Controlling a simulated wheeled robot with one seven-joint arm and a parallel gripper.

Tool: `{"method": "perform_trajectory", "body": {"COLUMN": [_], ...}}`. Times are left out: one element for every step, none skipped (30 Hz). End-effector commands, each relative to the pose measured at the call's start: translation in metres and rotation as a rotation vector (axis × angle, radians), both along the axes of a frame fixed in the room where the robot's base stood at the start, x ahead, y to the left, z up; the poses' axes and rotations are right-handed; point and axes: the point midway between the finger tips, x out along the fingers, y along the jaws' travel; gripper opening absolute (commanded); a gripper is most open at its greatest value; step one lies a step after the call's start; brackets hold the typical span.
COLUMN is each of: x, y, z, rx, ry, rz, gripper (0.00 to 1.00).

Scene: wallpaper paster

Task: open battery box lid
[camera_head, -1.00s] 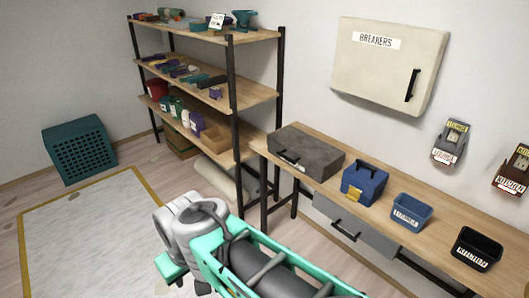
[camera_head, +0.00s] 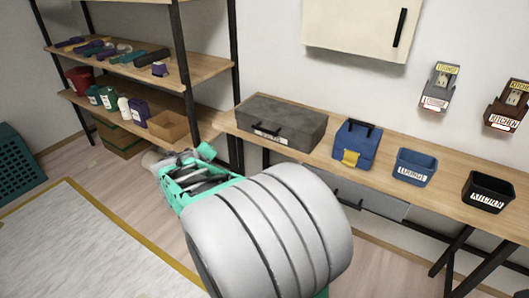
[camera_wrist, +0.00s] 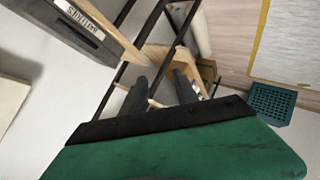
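A dark grey case (camera_head: 290,122) with a black front handle and a white label stands shut on the workbench. It is probably the battery box; its label is not legible in the head view. A grey box with an upside-down, hard-to-read label also shows in the upper left of the wrist view (camera_wrist: 66,32). My gripper (camera_wrist: 161,88) shows two dark fingers spread apart with nothing between them. It is away from the case, pointing towards the shelf and floor.
On the workbench (camera_head: 452,197), a blue box (camera_head: 355,150), a blue bin (camera_head: 414,168) and a black bin (camera_head: 487,192) stand right of the case. A loaded shelf rack (camera_head: 205,68) is at left. A teal crate (camera_wrist: 272,103) stands on the floor. A breaker cabinet (camera_head: 350,25) hangs above.

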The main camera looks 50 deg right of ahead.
Motion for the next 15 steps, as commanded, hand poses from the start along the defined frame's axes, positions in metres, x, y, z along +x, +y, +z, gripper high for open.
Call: {"method": "perform_trajectory", "body": {"x": [-0.002,-0.004,-0.011,-0.017,-0.023,-0.03,-0.035,-0.039,-0.043,-0.046,-0.047,-0.047,-0.047,-0.046,-0.044], "y": [-0.061,-0.092,-0.129,-0.151,-0.169,-0.188,-0.199,-0.207,-0.214,-0.218,-0.22,-0.223,-0.226,-0.229,-0.233], "z": [-0.054,-0.058,-0.064,-0.066,-0.069,-0.071,-0.072,-0.073,-0.073,-0.072,-0.07,-0.067,-0.065,-0.063,-0.06], "rx": [-0.182,-0.305,-0.461,-0.572,-0.674,-0.795,-0.872,-0.937,-1.006,-1.047,-1.075,-1.102,-1.11,-1.114,-1.115], "ry": [0.006,0.014,0.039,0.065,0.096,0.136,0.167,0.194,0.224,0.244,0.255,0.266,0.27,0.273,0.274], "rz": [-0.043,-0.059,-0.078,-0.088,-0.096,-0.104,-0.107,-0.106,-0.107,-0.107,-0.106,-0.105,-0.105,-0.106,-0.107], "gripper": [0.36,0.36,0.36,0.36,0.36,0.36,0.36,0.36,0.36,0.36,0.36,0.36,0.36,0.36,0.36]}}
